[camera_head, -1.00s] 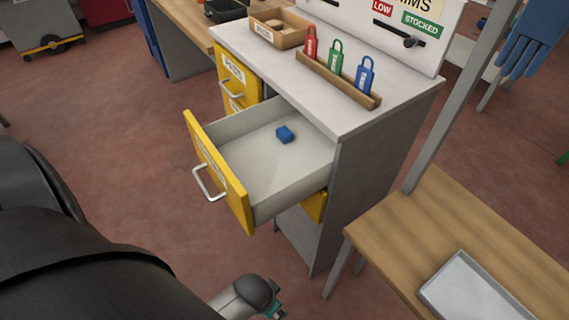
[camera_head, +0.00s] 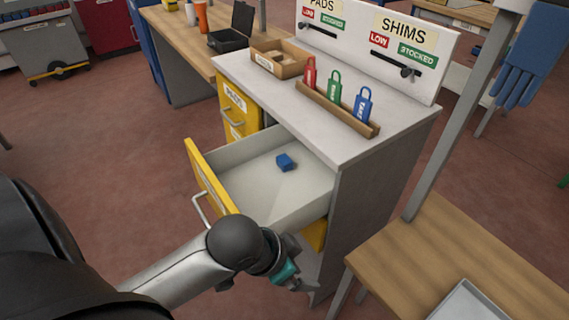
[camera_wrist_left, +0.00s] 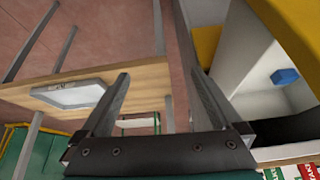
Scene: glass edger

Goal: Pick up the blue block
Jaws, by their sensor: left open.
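The small blue block (camera_head: 285,162) lies on the floor of the open drawer (camera_head: 235,178), which has a yellow front and a grey inside. The block also shows in the left wrist view (camera_wrist_left: 286,76), at the far right inside the drawer. My left gripper (camera_head: 302,284) is in front of the cabinet, below and to the right of the drawer, apart from the block. In the left wrist view my left gripper (camera_wrist_left: 160,85) has its two fingers spread with nothing between them. My right gripper is in neither view.
A wooden rack with red, green and blue tags (camera_head: 363,106) and a wooden bin (camera_head: 279,62) stand on the cabinet top (camera_head: 340,140). A wooden table (camera_head: 440,250) with a grey tray (camera_head: 470,302) is at the lower right, beside a metal post (camera_head: 440,145).

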